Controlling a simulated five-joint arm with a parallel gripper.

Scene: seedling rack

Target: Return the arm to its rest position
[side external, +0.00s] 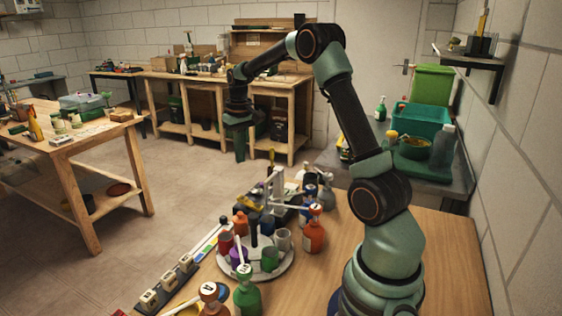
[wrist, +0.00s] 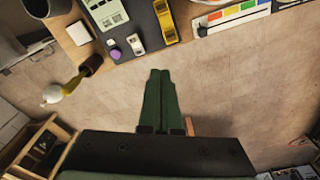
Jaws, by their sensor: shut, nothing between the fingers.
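My gripper (side external: 240,157) hangs from the raised, bent arm with its fingers pointing down, in front of the back workbench as seen in the side view. In the wrist view its two green fingers (wrist: 160,73) lie side by side, shut, with nothing between them. Bare floor shows behind the fingertips there. My arm rises from the near wooden table (side external: 450,258) and bends over to the left. The gripper is high and apart from the things on this table.
A round white carousel (side external: 285,266) with cups stands on the near table, with an orange bottle (side external: 314,236) and a green bottle (side external: 246,297) beside it. A dark strip with white blocks (side external: 167,282) lies along the edge. The table's right part is clear.

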